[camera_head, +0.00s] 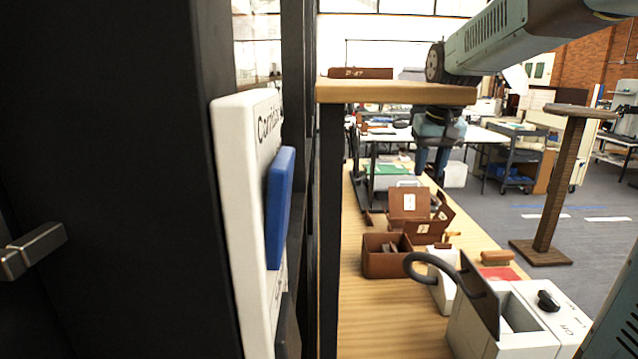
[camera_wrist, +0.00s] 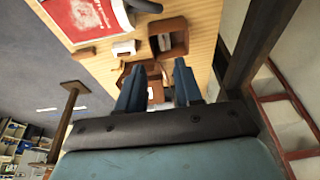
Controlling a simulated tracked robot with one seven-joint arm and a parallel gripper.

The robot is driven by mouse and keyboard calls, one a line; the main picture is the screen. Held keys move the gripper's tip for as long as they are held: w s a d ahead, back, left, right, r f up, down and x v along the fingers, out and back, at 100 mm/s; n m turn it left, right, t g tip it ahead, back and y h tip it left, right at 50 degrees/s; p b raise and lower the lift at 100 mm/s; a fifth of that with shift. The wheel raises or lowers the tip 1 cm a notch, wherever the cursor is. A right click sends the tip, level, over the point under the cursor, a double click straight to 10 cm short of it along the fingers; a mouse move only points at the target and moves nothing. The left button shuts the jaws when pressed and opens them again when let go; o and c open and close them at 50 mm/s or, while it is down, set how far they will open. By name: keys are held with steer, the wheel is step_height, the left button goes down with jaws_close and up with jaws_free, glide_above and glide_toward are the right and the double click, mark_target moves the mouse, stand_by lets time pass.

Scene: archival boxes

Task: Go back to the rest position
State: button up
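My gripper (camera_head: 431,166) hangs below my raised arm in the head view, beyond the end of the wooden shelf and above the back part of the long table (camera_head: 375,320). In the wrist view my gripper (camera_wrist: 158,66) shows two blue fingers spread apart with nothing held between them. Brown open boxes lie beyond the fingertips, well away from them. One open brown box (camera_head: 387,265) stands on the table, with another brown box with a raised lid (camera_head: 408,203) behind it.
A wooden shelf (camera_head: 395,93) on a dark post carries a brown box (camera_head: 360,73). A white machine with a black knob (camera_head: 548,301) stands at the front right. A wooden pedestal (camera_head: 552,180) stands on the floor. A dark cabinet (camera_head: 110,120) fills the left.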

steer(key=s+f+t, duration=0.1)
steer(key=s+f, duration=0.1)
steer(key=s, duration=0.9)
steer(key=s+f+t, duration=0.1)
steer(key=s+f, duration=0.2)
steer(key=s, duration=0.9)
steer(key=shift+f, duration=0.35)
